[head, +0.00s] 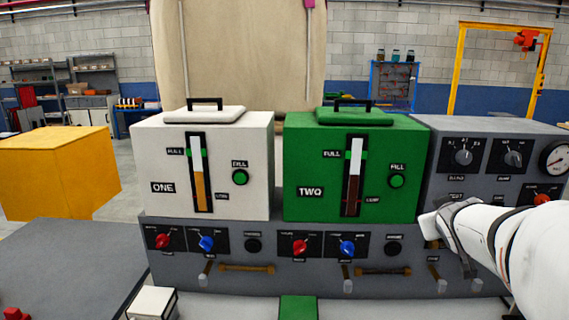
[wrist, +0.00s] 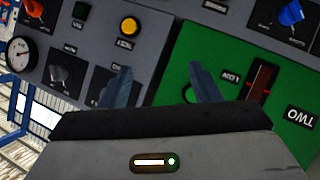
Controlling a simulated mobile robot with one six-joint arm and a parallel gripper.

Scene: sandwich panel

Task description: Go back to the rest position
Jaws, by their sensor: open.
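My gripper (wrist: 160,82) is open in the wrist view, with two bluish fingers spread apart and nothing between them. It faces the panel, which looks turned over in that view. The green box marked TWO (wrist: 285,95) lies beyond the right finger, and the grey panel (wrist: 150,35) beyond the left. In the head view my white arm (head: 510,250) reaches in from the right, in front of the grey control unit (head: 440,150).
A white box marked ONE (head: 245,150) and the green box TWO (head: 405,150) stand on a grey base with red and blue knobs. Small handles (head: 347,272) stick out below. A yellow block (head: 60,175) stands at left. A grey surface (head: 60,270) lies front left, mostly bare.

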